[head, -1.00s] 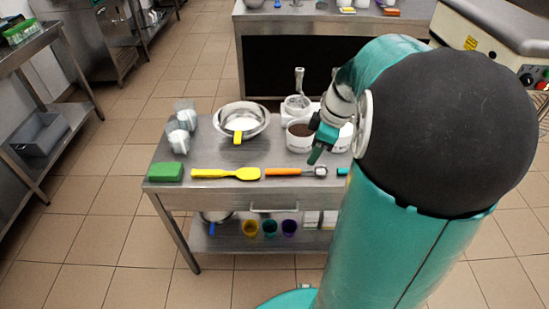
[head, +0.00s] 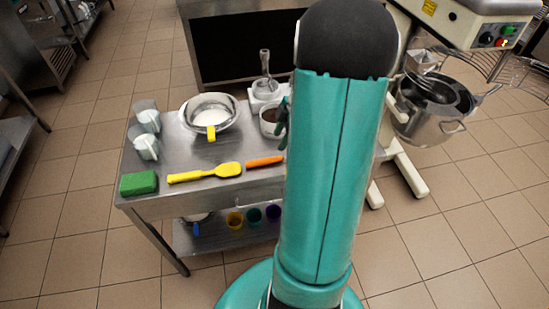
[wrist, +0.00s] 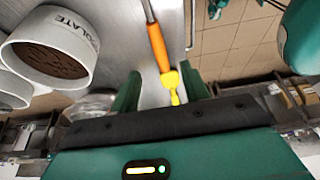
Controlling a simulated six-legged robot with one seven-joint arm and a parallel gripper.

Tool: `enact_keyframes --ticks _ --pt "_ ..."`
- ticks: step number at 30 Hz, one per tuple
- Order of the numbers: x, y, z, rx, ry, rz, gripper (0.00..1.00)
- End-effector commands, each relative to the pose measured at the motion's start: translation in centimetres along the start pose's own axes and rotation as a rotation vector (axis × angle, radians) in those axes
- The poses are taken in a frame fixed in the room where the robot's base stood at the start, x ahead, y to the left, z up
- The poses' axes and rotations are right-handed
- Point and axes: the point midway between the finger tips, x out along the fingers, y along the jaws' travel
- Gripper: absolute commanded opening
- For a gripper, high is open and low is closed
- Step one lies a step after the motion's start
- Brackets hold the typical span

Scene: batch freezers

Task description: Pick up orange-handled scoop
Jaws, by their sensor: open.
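The orange-handled scoop (head: 264,162) lies on the steel table near its front edge. Only its orange handle shows in the head view; my arm hides the rest. In the wrist view its orange handle (wrist: 158,47) runs up to a metal part at the top edge. My gripper (wrist: 163,90) is open and empty, with its two green fingers apart. The handle appears just beyond and between the fingertips, not gripped. In the head view my arm hides most of the gripper.
A yellow spatula (head: 205,173) lies left of the scoop, and a green block (head: 139,183) lies farther left. A metal bowl (head: 226,108) and clear cups (head: 145,145) stand behind. A white tub labelled chocolate (wrist: 82,38) is close on the wrist view's left.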

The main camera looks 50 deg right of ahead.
Motion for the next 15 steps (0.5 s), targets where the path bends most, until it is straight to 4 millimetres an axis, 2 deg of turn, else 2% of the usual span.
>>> enact_keyframes --ticks 1,4,11,15 --pt "1.2 -0.1 0.0 0.000 0.001 -0.005 0.46" --pt "2.9 -0.1 0.0 -0.002 0.001 -0.005 0.46" --pt "4.9 0.0 -0.1 -0.003 0.000 -0.003 0.46" --pt "6.8 0.2 -0.1 -0.003 0.000 -0.006 0.46"
